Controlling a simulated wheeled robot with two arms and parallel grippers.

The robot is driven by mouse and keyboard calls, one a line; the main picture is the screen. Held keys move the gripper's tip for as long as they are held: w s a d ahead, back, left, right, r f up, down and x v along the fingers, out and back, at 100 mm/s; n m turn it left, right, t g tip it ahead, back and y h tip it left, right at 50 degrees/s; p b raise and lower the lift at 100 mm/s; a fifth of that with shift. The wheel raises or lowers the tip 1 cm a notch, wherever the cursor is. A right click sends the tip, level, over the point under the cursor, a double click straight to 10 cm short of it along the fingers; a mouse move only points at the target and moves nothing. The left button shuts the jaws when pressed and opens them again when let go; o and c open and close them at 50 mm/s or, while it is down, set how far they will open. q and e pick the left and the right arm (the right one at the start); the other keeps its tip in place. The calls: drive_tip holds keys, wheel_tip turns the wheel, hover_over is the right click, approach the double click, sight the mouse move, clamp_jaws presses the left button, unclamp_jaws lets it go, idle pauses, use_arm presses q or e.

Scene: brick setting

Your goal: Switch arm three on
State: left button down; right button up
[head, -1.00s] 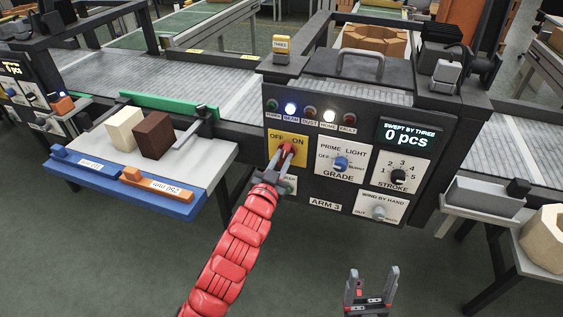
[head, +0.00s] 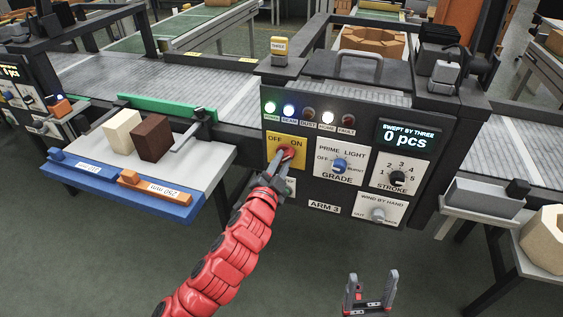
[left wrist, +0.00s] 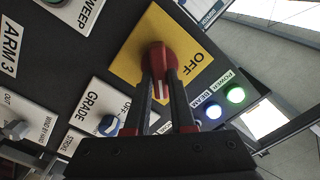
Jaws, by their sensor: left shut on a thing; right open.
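A red rotary knob (head: 287,152) sits on a yellow OFF/ON plate (head: 273,140) at the left of the ARM 3 panel (head: 325,208). My left gripper (head: 279,164) is shut on the knob. In the left wrist view the fingers (left wrist: 165,100) straddle the red knob (left wrist: 157,54), whose white mark points down the picture, away from the word OFF. The fingers hide the ON side there. The green POWER lamp (head: 270,107) and the BEAM lamp (head: 289,110) are lit. My right gripper (head: 371,290) is open and empty, low in front of the panel.
The GRADE knob (head: 340,165), STROKE knob (head: 397,178) and wind-by-hand knob (head: 378,214) sit right of the yellow plate. A display (head: 408,137) reads 0 pcs. A white shelf (head: 205,165) with cream and brown blocks juts out at the left.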

idle(0.3)
use_arm(q)
drive_tip(key=c, duration=0.8)
unclamp_jaws()
drive_tip(key=shift+o, duration=0.2)
drive_tip(key=shift+s, duration=0.1)
drive_tip(key=p+v, duration=0.8)
drive_tip(key=v, duration=0.9)
